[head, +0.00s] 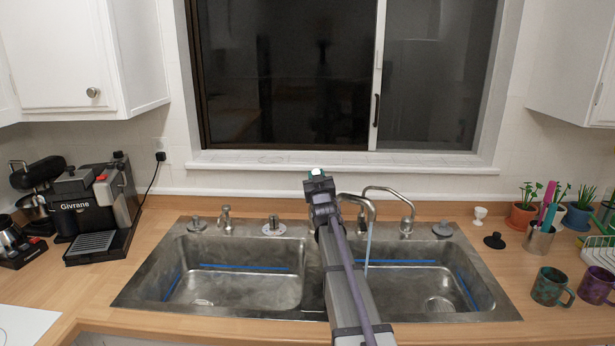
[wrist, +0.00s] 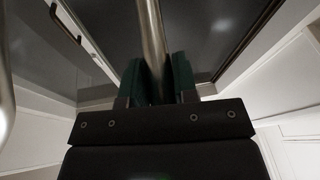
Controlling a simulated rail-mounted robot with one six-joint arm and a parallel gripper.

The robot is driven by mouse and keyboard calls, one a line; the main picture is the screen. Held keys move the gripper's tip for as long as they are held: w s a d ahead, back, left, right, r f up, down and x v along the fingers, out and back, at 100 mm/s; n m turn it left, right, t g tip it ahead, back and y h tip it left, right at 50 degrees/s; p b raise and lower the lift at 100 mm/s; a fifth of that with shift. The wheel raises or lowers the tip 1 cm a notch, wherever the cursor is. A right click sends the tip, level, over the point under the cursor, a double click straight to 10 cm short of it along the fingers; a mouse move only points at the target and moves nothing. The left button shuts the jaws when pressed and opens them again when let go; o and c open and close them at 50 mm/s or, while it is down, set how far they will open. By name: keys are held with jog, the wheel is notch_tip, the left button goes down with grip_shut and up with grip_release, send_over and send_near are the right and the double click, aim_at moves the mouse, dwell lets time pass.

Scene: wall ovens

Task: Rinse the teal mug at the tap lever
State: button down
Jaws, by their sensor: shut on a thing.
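The teal mug (head: 548,288) stands upright on the counter right of the sink, its handle to the right. My gripper (head: 317,174) is behind the sink divider, left of the tap spout (head: 358,200). In the wrist view, my gripper's green finger pads (wrist: 157,80) are shut on a slim metal rod, which looks like the tap lever (wrist: 151,40). In the head view my arm hides the lever. A thin stream of water (head: 368,248) falls from the spout into the right basin.
A purple mug (head: 597,285) stands right of the teal one. A utensil cup (head: 538,238), potted plants (head: 522,216) and a dish rack (head: 600,250) are close behind. A second curved spout (head: 392,190) rises at the right basin. A coffee machine (head: 98,210) stands left.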

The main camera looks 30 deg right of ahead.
jog(key=c, duration=0.9)
grip_release()
jog(key=b+v, duration=0.3)
jog(key=v, duration=0.7)
jog(key=shift+s+a+f, duration=0.15)
jog(key=shift+s, duration=0.2)
